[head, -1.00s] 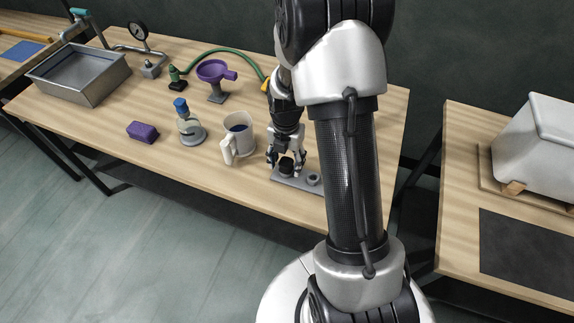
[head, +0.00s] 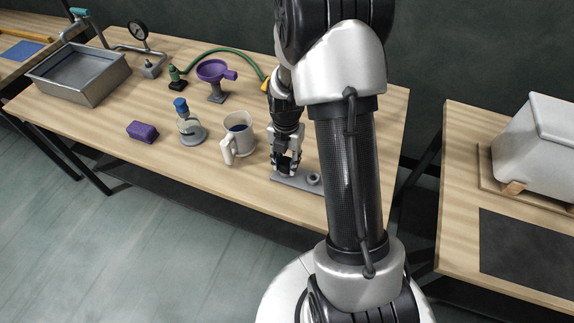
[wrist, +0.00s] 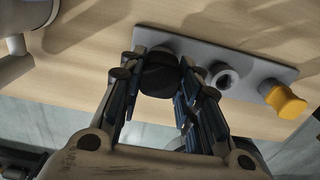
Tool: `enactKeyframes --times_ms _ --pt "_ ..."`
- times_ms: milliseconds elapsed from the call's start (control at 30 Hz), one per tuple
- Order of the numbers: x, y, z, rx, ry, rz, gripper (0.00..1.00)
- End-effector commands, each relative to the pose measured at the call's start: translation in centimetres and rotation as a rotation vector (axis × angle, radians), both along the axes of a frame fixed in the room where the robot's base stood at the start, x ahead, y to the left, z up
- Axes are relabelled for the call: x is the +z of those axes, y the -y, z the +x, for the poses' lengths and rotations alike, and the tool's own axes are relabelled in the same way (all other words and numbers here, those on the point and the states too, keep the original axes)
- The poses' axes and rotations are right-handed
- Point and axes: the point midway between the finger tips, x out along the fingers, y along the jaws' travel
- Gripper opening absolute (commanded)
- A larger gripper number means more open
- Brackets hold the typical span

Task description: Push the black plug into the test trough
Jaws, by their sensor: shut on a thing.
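The black plug (wrist: 160,78) sits at a grey holder plate (wrist: 202,52) on the table, at its left end in the wrist view. My gripper (wrist: 159,82) is shut on the plug, with a finger on each side of it. In the head view my gripper (head: 286,168) is over the left part of the holder plate (head: 296,181), and its fingers hide most of the plug. The test trough is a grey metal basin (head: 80,75) at the far left of the table. Whether the plug still rests in the holder cannot be told.
A white mug (head: 238,140) stands just left of my gripper. Further left are a blue-capped stand (head: 188,125), a purple block (head: 142,131), a purple funnel (head: 213,72) and a pressure gauge (head: 138,32). The holder also has an empty socket (wrist: 224,76) and a yellow plug (wrist: 286,101).

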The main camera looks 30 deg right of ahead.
Motion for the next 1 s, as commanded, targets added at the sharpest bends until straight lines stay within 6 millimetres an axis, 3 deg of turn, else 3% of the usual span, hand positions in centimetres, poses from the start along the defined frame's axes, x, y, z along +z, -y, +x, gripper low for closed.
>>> enactKeyframes --times_ms 1000 --pt "0.96 0.0 0.01 0.0 0.0 0.0 0.0"
